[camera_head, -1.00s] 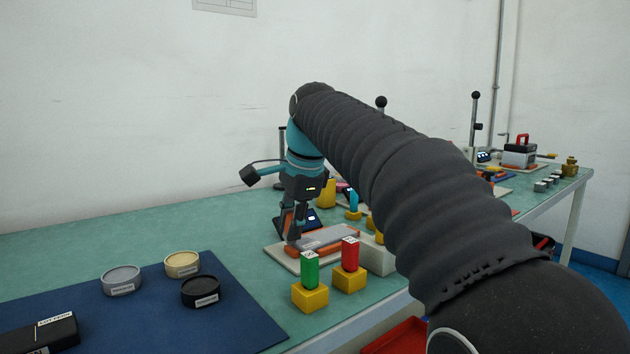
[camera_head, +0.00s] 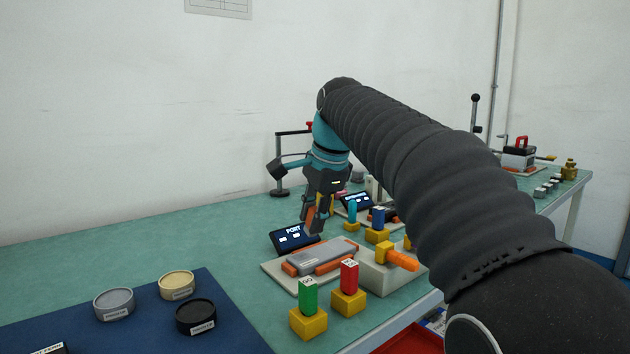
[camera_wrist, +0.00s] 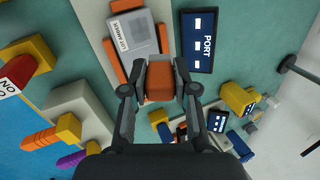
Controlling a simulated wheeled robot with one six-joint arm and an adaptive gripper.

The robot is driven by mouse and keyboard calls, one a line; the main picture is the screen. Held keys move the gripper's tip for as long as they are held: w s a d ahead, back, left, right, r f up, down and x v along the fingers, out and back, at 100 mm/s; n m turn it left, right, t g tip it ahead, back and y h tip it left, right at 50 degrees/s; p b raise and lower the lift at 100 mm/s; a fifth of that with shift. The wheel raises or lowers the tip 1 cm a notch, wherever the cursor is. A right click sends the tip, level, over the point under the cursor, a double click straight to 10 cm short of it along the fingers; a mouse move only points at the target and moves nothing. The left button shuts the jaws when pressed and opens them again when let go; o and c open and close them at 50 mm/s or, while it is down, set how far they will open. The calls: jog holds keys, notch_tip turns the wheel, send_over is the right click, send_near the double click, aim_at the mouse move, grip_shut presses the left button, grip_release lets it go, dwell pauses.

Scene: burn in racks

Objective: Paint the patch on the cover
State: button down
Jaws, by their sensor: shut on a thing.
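The cover (camera_head: 321,256) is a flat grey piece with a label, lying between orange side pieces on a pale board. In the wrist view the cover (camera_wrist: 134,38) has a lighter grey area that may be the patch. My gripper (camera_head: 317,226) points down above the cover's far side, near the PORT screen. In the wrist view my gripper (camera_wrist: 160,82) is shut on an orange-red block (camera_wrist: 160,78), seen end-on. The block appears raised clear of the cover. Its lower face is hidden.
A PORT screen (camera_head: 293,237) stands behind the cover. Green (camera_head: 308,296) and red (camera_head: 349,277) pieces stand in yellow bases in front. An orange-handled tool (camera_head: 398,259) rests on a grey block to the right. Three round tins, including a black one (camera_head: 196,317), sit on the blue mat.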

notch_tip(320, 180, up, 2)
jog(key=shift+r+p, duration=0.25)
jog(key=shift+p, duration=0.6)
jog(key=shift+r, duration=1)
